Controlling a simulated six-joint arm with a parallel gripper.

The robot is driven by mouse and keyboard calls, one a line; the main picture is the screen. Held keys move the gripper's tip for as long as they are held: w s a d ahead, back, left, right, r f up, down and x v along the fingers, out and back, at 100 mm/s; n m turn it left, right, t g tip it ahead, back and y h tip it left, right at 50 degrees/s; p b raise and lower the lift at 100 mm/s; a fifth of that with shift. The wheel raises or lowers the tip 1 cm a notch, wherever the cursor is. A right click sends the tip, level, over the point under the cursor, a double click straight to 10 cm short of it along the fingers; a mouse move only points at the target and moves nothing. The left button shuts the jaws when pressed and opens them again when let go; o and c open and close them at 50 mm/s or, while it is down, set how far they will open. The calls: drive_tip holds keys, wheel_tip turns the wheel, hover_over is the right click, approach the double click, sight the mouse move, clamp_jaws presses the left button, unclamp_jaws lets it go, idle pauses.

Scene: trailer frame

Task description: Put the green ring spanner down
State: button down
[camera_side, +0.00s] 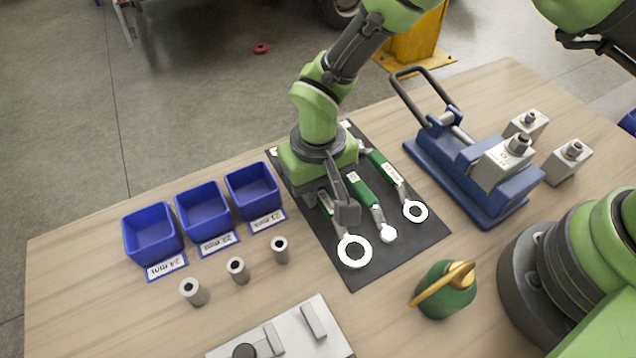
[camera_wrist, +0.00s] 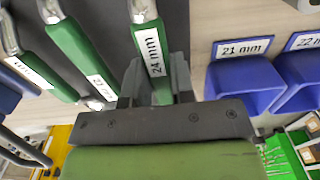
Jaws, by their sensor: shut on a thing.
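My gripper (camera_side: 342,208) is shut on the handle of a green ring spanner marked 24 mm (camera_wrist: 152,42). Its large pale ring (camera_side: 354,251) shows in the side view, over the dark mat (camera_side: 357,278) near its front left corner. The wrist view shows my gripper's fingers (camera_wrist: 156,84) on either side of the handle. The spanner looks level, on or just above the mat; I cannot tell which. Two more green spanners, one marked 22 mm (camera_wrist: 80,52) and a smaller one (camera_wrist: 25,68), lie beside it. My gripper hides much of the held handle in the side view.
Three blue bins (camera_side: 203,208) with size labels stand left of the mat, with three metal sleeves (camera_side: 237,270) in front. A blue clamping fixture (camera_side: 470,170) stands right of the mat.

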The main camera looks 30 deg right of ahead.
drive_tip(key=c, duration=1)
unclamp_jaws()
drive_tip(key=shift+f, duration=0.1)
drive_tip(key=shift+o, duration=0.2)
drive_tip(key=d+r+m+t+y, duration=0.1)
drive_tip(key=d+r, duration=0.1)
drive_tip(key=r, duration=0.8)
drive_tip(key=d+r, duration=0.3)
drive_tip(key=r, duration=0.7)
drive_tip(key=s+d+r+m+t+y, duration=0.1)
drive_tip(key=s+d+r+t, duration=0.1)
drive_tip(key=s+d+r, duration=0.4)
drive_tip(key=s+d+r+m+t, duration=0.2)
drive_tip(key=s+d+r+t, duration=0.2)
drive_tip(key=s+d, duration=0.4)
drive_tip(key=shift+s+r, duration=0.15)
drive_tip(key=shift+s, duration=0.5)
